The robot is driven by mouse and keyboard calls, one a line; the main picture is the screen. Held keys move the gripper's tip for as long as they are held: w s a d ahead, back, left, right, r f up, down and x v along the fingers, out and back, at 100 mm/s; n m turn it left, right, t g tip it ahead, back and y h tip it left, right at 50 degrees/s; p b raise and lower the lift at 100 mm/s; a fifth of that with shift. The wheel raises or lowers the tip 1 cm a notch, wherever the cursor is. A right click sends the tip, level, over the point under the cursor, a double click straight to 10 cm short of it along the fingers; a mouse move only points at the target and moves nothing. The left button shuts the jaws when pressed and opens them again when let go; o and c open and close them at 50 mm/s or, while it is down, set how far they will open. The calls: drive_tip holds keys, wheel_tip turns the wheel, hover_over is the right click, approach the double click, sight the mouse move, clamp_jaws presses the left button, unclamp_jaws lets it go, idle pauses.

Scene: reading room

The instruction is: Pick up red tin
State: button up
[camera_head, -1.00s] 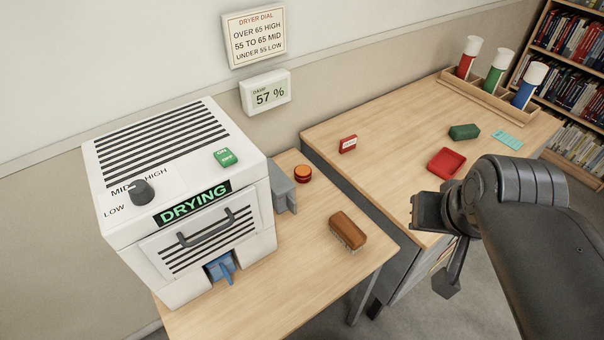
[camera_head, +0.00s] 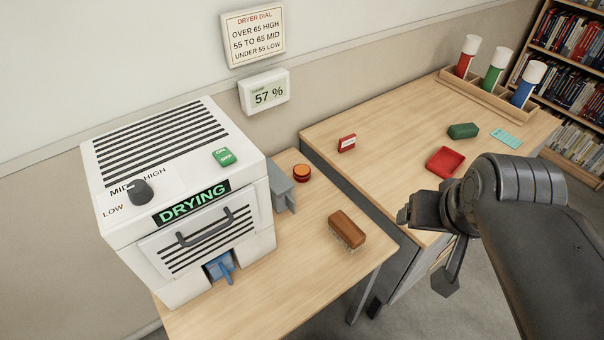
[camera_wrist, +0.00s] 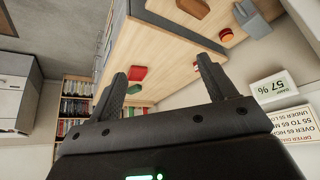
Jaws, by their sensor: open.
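A small red box with a white label (camera_head: 347,143) lies on the right-hand desk near its left edge. A shallow open red tray (camera_head: 446,162) lies further right on that desk. I cannot tell for sure which of these the task calls the red tin. In the wrist view the red tray (camera_wrist: 138,73) shows near the left fingertip and the small red box (camera_wrist: 197,66) shows by the right fingertip. My gripper (camera_wrist: 160,70) is open and empty, its two fingers apart. In the head view it hangs near the desk's front edge, apart from both red things.
A green block (camera_head: 464,131) and a light teal card (camera_head: 507,139) lie behind the red tray. A wooden rack (camera_head: 483,98) holds red, green and blue capped bottles. A brown brush (camera_head: 347,230) and a white dryer (camera_head: 180,200) stand on the left table. The desk's middle is clear.

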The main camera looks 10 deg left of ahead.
drive_tip(key=g, duration=0.4)
hover_over(302, 170)
drive_tip(key=s, duration=0.2)
wheel_tip(302, 170, down, 23)
drive_tip(key=f, duration=0.3)
drive_tip(key=w+f, duration=0.1)
drive_tip(key=f, duration=0.3)
drive_tip(key=w+f, duration=0.1)
drive_tip(key=f, duration=0.3)
drive_tip(key=shift+c, duration=0.2)
drive_tip(key=c, duration=1.1)
